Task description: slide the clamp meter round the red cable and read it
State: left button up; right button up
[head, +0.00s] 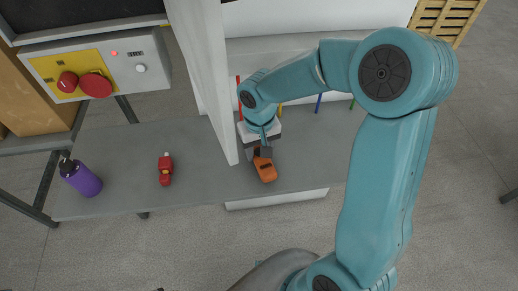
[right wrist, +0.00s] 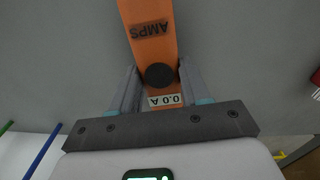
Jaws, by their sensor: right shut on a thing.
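The orange clamp meter (head: 265,171) is held over the grey bench, just right of the white post. My right gripper (head: 262,151) is shut on it. In the right wrist view, the meter (right wrist: 148,45) sits between the fingers (right wrist: 158,88), with an upside-down AMPS label, a dark dial and a display showing 0.0 A. Its far end runs out of that view, and I cannot make out its jaws. The red cable (head: 239,98) stands behind my right wrist, partly hidden, and looks apart from the meter. My left gripper is not in view.
Blue (head: 318,103) and green (head: 352,103) cables stand right of my wrist. The white post (head: 210,70) rises close left of my gripper. A red object (head: 165,170) and a purple bottle (head: 82,178) are on the bench's left. A control box (head: 125,62) is behind.

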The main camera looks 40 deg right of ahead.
jog(key=shift+w+d+f+b, duration=0.1)
jog(key=shift+w+f+b, duration=0.2)
jog(key=shift+w+f, duration=0.25)
jog(key=shift+w+d, duration=0.1)
jog(key=shift+w+d+p, duration=0.3)
jog(key=shift+w, duration=0.55)
jog(key=shift+w+d+p, duration=0.25)
jog(key=shift+w+p, duration=0.05)
jog(key=shift+w, duration=0.55)
jog(key=shift+w+d+p, duration=0.3)
jog(key=shift+w, duration=0.55)
jog(key=o, duration=1.3)
jog(key=shift+c, duration=0.2)
